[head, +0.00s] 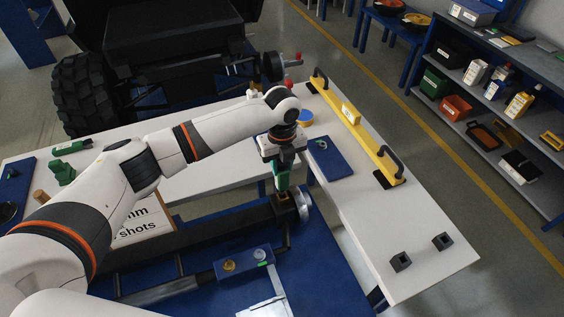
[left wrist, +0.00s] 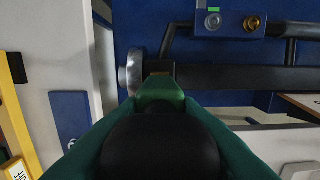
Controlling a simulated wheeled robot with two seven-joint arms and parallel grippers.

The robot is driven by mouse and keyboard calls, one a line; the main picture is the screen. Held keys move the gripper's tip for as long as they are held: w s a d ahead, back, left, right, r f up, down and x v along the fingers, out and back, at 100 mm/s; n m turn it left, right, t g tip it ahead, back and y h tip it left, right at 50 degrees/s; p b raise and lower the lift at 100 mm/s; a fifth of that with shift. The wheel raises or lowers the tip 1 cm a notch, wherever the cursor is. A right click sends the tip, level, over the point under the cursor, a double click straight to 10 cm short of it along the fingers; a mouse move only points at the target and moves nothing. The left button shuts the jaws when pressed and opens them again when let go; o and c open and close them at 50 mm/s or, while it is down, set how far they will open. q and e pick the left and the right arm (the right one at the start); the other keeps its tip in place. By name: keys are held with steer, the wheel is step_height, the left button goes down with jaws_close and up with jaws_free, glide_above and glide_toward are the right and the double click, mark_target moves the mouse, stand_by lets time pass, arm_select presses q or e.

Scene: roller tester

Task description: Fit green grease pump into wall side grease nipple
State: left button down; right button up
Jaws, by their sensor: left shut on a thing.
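My left gripper (head: 283,152) is shut on the green grease pump (head: 282,181), which points down at the dark roller bar. In the left wrist view the pump (left wrist: 161,92) fills the lower middle, with a black part close to the camera. Its front end is at the roller bar (left wrist: 225,78), beside the silver disc (left wrist: 131,73). In the head view the pump's lower end is just above or touching a small brass-coloured block (head: 284,200) beside the disc (head: 303,206). The wall side grease nipple cannot be made out; the pump's tip is hidden. My right gripper is not in view.
A blue block (head: 245,263) with a brass and a silver fitting lies in front of the bar. A yellow level (head: 358,137), a blue pad (head: 330,158) and two dark grey blocks (head: 400,261) are on the white table at right. Green items (head: 64,171) stand at left.

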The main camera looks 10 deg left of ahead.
arm_select(q)
steer(key=shift+f, duration=0.15)
stand_by(0.3)
steer(key=shift+f+b, duration=0.9)
steer(key=shift+f, duration=0.9)
steer(key=c, duration=1)
jaws_free()
steer(key=shift+r, duration=0.1)
steer(key=shift+o, duration=0.2)
steer(key=shift+r, duration=0.45)
step_height(320, 180, up, 10)
steer(key=b, duration=0.3)
steer(key=shift+r, duration=0.55)
